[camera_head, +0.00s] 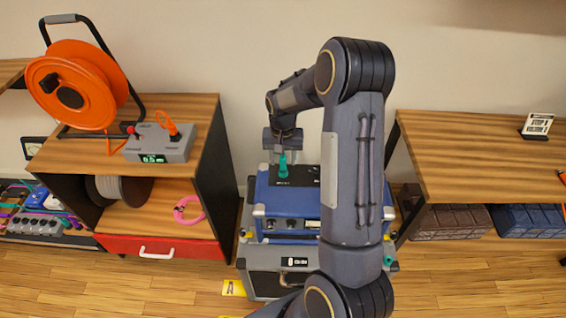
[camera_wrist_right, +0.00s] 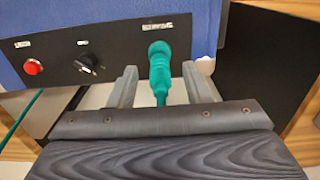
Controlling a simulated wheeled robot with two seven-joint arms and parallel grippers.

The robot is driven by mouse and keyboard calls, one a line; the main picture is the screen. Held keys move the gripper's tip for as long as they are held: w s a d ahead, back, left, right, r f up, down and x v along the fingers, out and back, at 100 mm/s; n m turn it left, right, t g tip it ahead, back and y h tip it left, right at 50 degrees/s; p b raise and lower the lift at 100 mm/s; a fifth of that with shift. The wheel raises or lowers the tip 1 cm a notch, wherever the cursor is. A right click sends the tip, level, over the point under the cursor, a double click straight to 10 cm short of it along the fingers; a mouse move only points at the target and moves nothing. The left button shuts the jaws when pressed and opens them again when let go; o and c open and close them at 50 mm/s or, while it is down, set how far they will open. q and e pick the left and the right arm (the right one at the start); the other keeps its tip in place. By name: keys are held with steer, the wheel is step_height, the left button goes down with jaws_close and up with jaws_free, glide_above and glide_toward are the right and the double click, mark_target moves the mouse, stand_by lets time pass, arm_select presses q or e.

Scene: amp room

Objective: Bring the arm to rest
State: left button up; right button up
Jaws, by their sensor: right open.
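My right arm rises from the bottom of the head view, bends at the top, and reaches down to the left. Its gripper (camera_head: 283,150) is over the blue amp box (camera_head: 272,222). In the right wrist view the open fingers (camera_wrist_right: 160,78) stand either side of a green plug (camera_wrist_right: 160,70), with gaps between it and both fingers. The plug's upper end is at the box's black panel (camera_wrist_right: 112,58); the plug also shows in the head view (camera_head: 283,168). My arm hides the right part of the box. My left gripper is not in view.
The blue box stands on a grey case (camera_head: 268,284). A wooden shelf (camera_head: 70,157) with an orange cable reel (camera_head: 98,70) and a grey control box (camera_head: 165,147) is at left. Another wooden table (camera_head: 470,150) with a small sign (camera_head: 538,124) is at right.

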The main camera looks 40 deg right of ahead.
step_height(320, 180, up, 5)
steer(key=shift+s+a+r, duration=0.15)
steer(key=shift+r, duration=0.35)
steer(key=s+a+r+n+t+y, duration=0.1)
steer(key=s+a+r+t, duration=0.1)
steer(key=s+a+r, duration=0.4)
steer(key=s+a+r+n+t+y, duration=0.1)
steer(key=s+a+r+n, duration=0.1)
steer(key=s+a, duration=0.4)
steer(key=s+a+r+n+t+y, duration=0.1)
steer(key=s+a+r+n+t, duration=0.1)
steer(key=s+a, duration=0.4)
steer(key=s+n, duration=0.1)
steer(key=s, duration=0.4)
steer(key=shift+a+r+t+y, duration=0.15)
steer(key=shift+r+t+y, duration=0.15)
steer(key=shift+y, duration=0.1)
